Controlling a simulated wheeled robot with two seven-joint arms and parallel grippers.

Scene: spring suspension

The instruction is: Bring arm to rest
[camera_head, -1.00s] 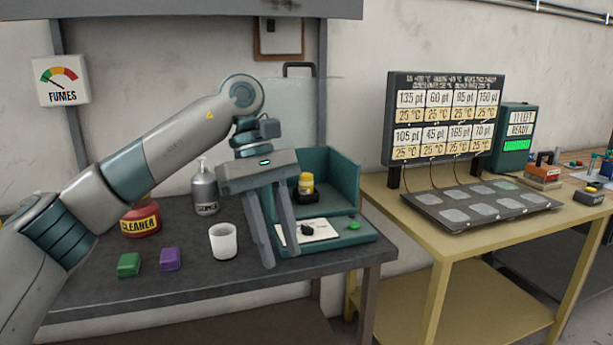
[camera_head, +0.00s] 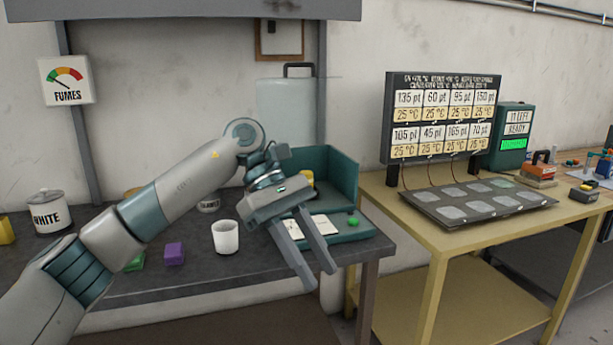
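My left arm comes in from the left over the dark bench. Its gripper (camera_head: 322,279) hangs near the bench's front right edge, in front of the teal station (camera_head: 340,168). The fingers are apart, with nothing seen between them. They point down and to the right. My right gripper is not in view.
On the dark bench (camera_head: 200,281) stand a white cup (camera_head: 226,238), a purple block (camera_head: 174,254), a green block (camera_head: 135,263) partly behind my arm, and a WHITE pot (camera_head: 49,212). A yellow table (camera_head: 395,212) with a dark pad tray (camera_head: 475,203) stands right.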

